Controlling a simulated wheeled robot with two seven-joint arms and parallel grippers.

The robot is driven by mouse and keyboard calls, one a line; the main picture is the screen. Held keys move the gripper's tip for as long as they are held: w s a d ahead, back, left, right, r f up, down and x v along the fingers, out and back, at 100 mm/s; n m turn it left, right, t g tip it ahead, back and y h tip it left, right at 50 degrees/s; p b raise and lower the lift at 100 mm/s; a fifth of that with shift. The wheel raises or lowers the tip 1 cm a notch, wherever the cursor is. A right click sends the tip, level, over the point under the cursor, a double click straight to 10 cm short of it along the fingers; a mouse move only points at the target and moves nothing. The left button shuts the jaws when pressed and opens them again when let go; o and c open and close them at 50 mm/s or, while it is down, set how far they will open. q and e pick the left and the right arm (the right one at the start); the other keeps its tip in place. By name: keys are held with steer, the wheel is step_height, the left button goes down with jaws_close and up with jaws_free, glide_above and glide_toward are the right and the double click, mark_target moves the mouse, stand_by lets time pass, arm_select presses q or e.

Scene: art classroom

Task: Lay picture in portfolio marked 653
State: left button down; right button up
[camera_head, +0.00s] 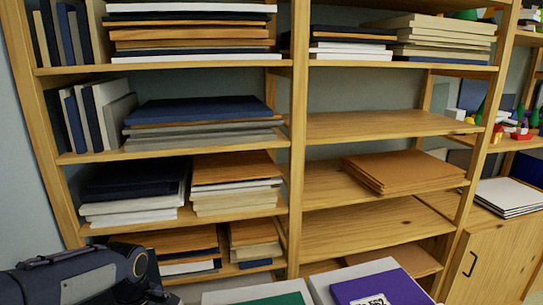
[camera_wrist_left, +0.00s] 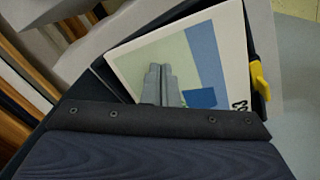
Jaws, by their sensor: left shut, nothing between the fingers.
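In the left wrist view, a cream sheet with pale green and blue areas (camera_wrist_left: 213,48) lies beyond the fingers, with partly hidden dark digits at its right edge. I cannot tell whether it is the picture or a portfolio's face. My left gripper (camera_wrist_left: 162,72) is shut and empty, its grey fingertips in front of the sheet; contact is unclear. In the head view its arm enters at the lower left, fingertips out of sight. A purple portfolio (camera_head: 375,287) with a white, cut-off number label lies at the bottom edge, beside a green one (camera_head: 272,300). My right gripper is out of view.
A wooden shelf unit (camera_head: 297,120) holds stacked boards and folders. Its middle right shelf (camera_head: 380,124) is bare; brown boards (camera_head: 400,171) lie below. A white stack (camera_head: 508,196) sits on the cabinet at right. A yellow piece (camera_wrist_left: 260,78) is beside the sheet in the wrist view.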

arm_select(q)
step_height(320, 180, up, 7)
steer(key=p, duration=0.5)
steer(key=shift+f, duration=0.15)
steer(key=s+d+r+m+t+h, duration=0.1)
steer(key=s+d+m+t+h, duration=0.1)
steer(key=s+m, duration=0.4)
steer(key=s+d+r+m+t+h+b, duration=0.1)
steer(key=s+d+m+t, duration=0.2)
steer(key=s+m, duration=0.4)
steer(key=s+d, duration=0.1)
steer(key=s, duration=0.5)
steer(key=shift+d+r+t+h+b, duration=0.2)
steer(key=shift+r+t+h+b, duration=0.1)
steer(key=shift+h, duration=0.1)
